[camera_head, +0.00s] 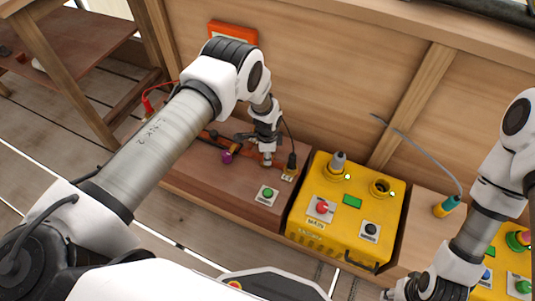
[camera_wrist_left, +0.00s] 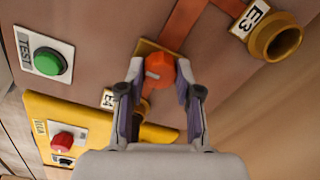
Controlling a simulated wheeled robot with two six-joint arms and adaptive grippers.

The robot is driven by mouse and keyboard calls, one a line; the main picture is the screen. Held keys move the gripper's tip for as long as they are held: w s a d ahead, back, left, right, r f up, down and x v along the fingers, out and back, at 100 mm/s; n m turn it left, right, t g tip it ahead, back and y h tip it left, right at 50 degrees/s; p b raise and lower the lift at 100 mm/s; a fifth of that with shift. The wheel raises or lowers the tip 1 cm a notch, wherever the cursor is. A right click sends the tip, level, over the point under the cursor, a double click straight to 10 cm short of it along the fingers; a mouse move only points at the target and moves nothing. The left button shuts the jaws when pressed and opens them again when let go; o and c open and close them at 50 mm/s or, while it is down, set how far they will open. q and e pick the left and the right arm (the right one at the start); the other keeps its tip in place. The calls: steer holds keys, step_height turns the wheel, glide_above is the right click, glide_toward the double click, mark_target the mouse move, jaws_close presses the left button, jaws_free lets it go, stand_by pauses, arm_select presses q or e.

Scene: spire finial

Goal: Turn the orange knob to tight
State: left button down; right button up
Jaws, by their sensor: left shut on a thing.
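The orange knob (camera_wrist_left: 160,70) is round with a pale mark on its face and sits on a small tan plate on the brown panel. My left gripper (camera_wrist_left: 159,80) has a finger on each side of it and is shut on it in the left wrist view. In the head view my left gripper (camera_head: 267,158) points down at the brown panel and hides the knob. My right gripper (camera_head: 410,288) is low at the right, partly cut off by the frame edge; its fingers are not clear.
A green TEST button (camera_head: 267,193) stands on the brown panel, near a black plug (camera_head: 291,164). A brass socket (camera_wrist_left: 277,38) labelled E3 is close to the knob. A yellow box (camera_head: 303,239) with a red button (camera_head: 322,207) adjoins the panel. A wooden wall (camera_head: 330,85) rises behind.

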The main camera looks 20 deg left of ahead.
arm_select(q)
steer(key=shift+s+f, duration=0.1)
steer(key=c, duration=0.8)
jaws_free()
step_height(320, 180, up, 12)
steer(key=shift+s+d+r, duration=0.1)
steer(key=shift+s, duration=0.05)
